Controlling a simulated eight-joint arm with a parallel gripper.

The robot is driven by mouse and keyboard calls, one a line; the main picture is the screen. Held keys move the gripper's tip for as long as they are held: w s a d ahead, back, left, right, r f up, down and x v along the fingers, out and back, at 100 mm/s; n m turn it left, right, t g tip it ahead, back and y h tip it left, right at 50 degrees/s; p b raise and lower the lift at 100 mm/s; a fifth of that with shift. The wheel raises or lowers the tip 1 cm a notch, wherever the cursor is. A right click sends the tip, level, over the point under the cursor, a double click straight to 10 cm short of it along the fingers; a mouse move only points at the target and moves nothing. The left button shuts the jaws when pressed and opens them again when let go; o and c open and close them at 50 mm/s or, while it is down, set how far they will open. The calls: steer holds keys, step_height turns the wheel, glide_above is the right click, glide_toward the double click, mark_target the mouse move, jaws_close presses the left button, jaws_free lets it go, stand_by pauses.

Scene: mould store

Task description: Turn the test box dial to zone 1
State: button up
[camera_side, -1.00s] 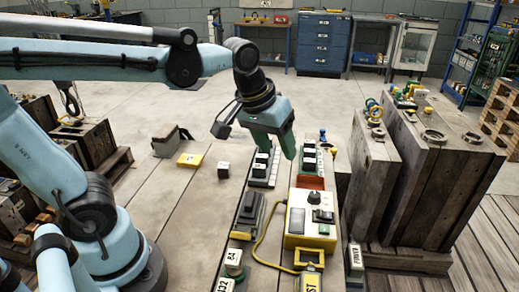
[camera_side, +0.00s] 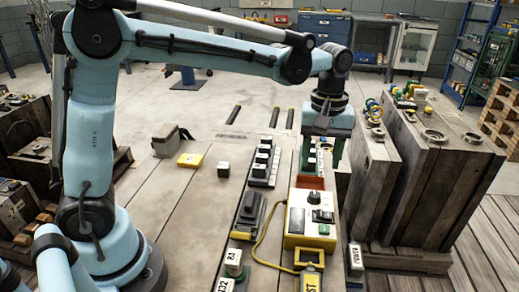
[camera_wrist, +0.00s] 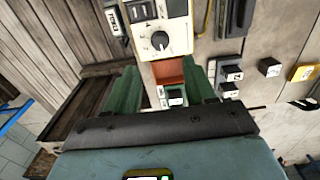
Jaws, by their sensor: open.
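The test box (camera_side: 297,240) is a white and yellow box on the bench, right of centre in the side view. Its dark dial (camera_side: 314,197) is on the top face, at the end nearest the red tray. In the wrist view the test box (camera_wrist: 179,38) is at the top, with the round dial (camera_wrist: 160,40) and its pale pointer clear of my fingers. My gripper (camera_side: 321,172) is open, its green fingers pointing down beyond the box, around the red tray area. It also shows in the wrist view (camera_wrist: 161,75), apart from the dial.
A red tray (camera_side: 312,182) adjoins the box's far end. A row of dark switches (camera_side: 263,163) and a black pedal-like unit (camera_side: 249,212) stand to the left. A yellow cable (camera_side: 263,240) loops beside the box. Tall wooden crates (camera_side: 432,190) stand close on the right.

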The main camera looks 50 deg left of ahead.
mark_target(315, 194)
step_height(315, 194, down, 9)
steer(key=shift+f, duration=0.1)
stand_by(0.3)
jaws_close()
stand_by(0.5)
steer(key=m, duration=0.3)
steer(key=shift+m, duration=2.3)
